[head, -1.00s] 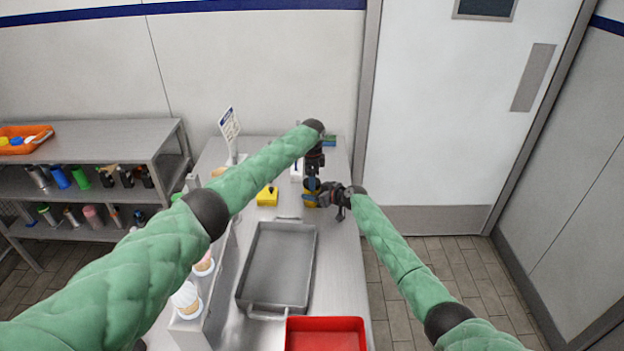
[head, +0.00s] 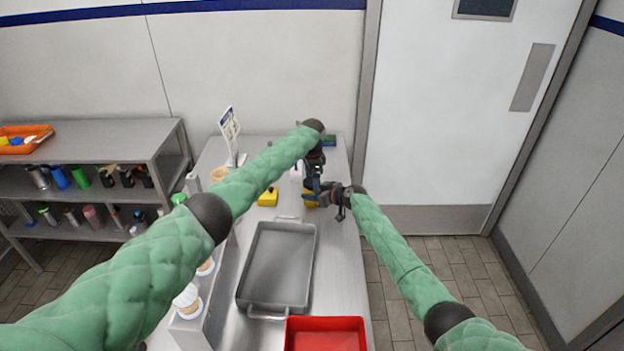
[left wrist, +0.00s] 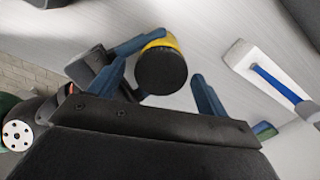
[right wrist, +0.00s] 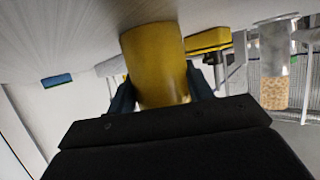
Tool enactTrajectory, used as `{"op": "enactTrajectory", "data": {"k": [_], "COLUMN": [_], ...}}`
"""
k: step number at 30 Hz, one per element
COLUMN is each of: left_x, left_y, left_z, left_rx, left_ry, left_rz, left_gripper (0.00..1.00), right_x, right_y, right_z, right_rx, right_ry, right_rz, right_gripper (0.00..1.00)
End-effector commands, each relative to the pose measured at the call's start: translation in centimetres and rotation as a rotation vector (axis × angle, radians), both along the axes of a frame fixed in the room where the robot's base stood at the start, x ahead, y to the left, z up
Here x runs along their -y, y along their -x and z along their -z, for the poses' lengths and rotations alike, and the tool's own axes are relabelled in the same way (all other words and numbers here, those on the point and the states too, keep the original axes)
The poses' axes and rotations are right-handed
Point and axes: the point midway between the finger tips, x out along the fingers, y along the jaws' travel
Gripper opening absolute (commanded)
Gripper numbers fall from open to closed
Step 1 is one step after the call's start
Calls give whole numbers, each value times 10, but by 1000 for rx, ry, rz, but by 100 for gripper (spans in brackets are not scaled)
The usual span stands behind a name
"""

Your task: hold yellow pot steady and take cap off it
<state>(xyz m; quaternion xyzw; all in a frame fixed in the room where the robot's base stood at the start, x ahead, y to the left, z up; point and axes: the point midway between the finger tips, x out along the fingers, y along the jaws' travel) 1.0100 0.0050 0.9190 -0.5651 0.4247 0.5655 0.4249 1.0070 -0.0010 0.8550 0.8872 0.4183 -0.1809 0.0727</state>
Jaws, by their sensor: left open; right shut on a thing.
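The yellow pot (right wrist: 155,60) stands upright on the steel table, with its black cap (left wrist: 160,71) on top. In the head view the pot (head: 309,198) is partly hidden by my grippers. My right gripper (head: 318,198) is shut on the pot's side, and its fingers flank the pot in the right wrist view. My left gripper (left wrist: 157,75) is open above the pot. In the left wrist view its blue fingers are spread on either side of the cap, with gaps between them and the cap.
A grey tray (head: 277,265) and a red bin (head: 326,335) lie nearer me on the table. A yellow block-like object (head: 267,197) sits left of the pot. A white tool with a blue handle (left wrist: 273,84) lies close by. A sign (head: 229,126) stands at the back left.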

Motion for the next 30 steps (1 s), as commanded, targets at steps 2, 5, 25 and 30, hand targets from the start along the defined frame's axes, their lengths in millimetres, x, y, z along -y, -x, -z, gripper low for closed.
{"op": "enactTrajectory", "data": {"k": [2, 5, 25, 30], "left_x": [0, -1, -1, -1], "left_y": [0, 0, 0, 0], "left_z": [0, -5, -45, -45], "left_rx": [1, 1, 1, 1], "left_ry": [0, 0, 0, 0], "left_rz": [0, 0, 0, 0], "left_gripper": [77, 77, 77, 77], "right_x": [1, 1, 1, 0], "right_y": [2, 2, 2, 1], "right_z": [7, 7, 6, 4], "right_rx": [-7, -7, -7, -4], "right_ry": [3, 3, 3, 2], "right_rz": [0, 0, 0, -1], "right_gripper": [0, 0, 65, 77]}}
